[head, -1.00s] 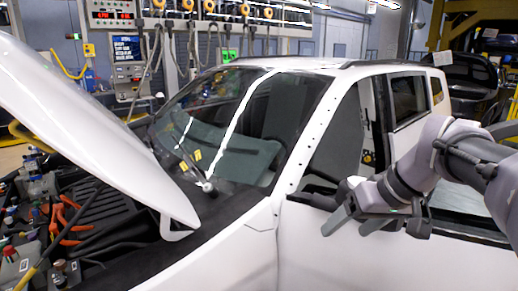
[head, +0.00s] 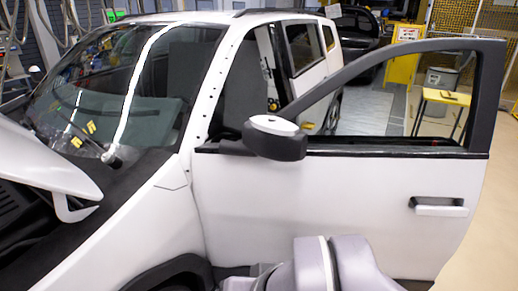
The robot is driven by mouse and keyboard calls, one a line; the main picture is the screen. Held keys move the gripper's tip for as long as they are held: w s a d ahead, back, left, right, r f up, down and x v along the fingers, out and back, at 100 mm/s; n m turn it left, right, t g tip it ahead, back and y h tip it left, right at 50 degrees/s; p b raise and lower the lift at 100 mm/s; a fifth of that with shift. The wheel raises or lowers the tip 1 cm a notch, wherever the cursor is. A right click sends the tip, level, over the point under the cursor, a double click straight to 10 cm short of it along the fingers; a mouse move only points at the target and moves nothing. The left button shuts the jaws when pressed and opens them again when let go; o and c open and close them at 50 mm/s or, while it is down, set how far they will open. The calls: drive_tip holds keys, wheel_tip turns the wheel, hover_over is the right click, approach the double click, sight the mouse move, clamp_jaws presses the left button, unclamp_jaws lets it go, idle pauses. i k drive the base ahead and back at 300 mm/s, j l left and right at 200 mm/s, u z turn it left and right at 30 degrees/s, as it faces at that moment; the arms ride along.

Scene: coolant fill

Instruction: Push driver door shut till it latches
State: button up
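The white driver door (head: 330,200) stands open, swung out from the car body toward the right of the head view. Its outer face is toward me, with a black-framed window opening, a mirror (head: 275,138) at its front upper corner and a handle (head: 438,207) near its free edge. My gripper (head: 245,281) shows only in part at the bottom edge, in front of the door's lower front area. My wrist hides some of the lower door. I cannot tell whether the fingers are open or shut, or whether they touch the door.
The white car (head: 150,215) fills the left, with its raised hood (head: 45,165) at the left edge. Free floor (head: 495,235) lies right of the door. A yellow table (head: 445,97) and a grey bin (head: 437,78) stand behind the door.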

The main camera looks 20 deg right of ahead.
sight(251, 210)
drive_tip(key=l+z, duration=0.15)
drive_tip(key=z, duration=0.35)
drive_tip(key=i+l+z, duration=0.1)
drive_tip(key=z, duration=0.35)
drive_tip(key=i+l+z, duration=0.1)
drive_tip(key=z, duration=0.4)
drive_tip(key=i+z, duration=0.15)
drive_tip(key=z, duration=0.3)
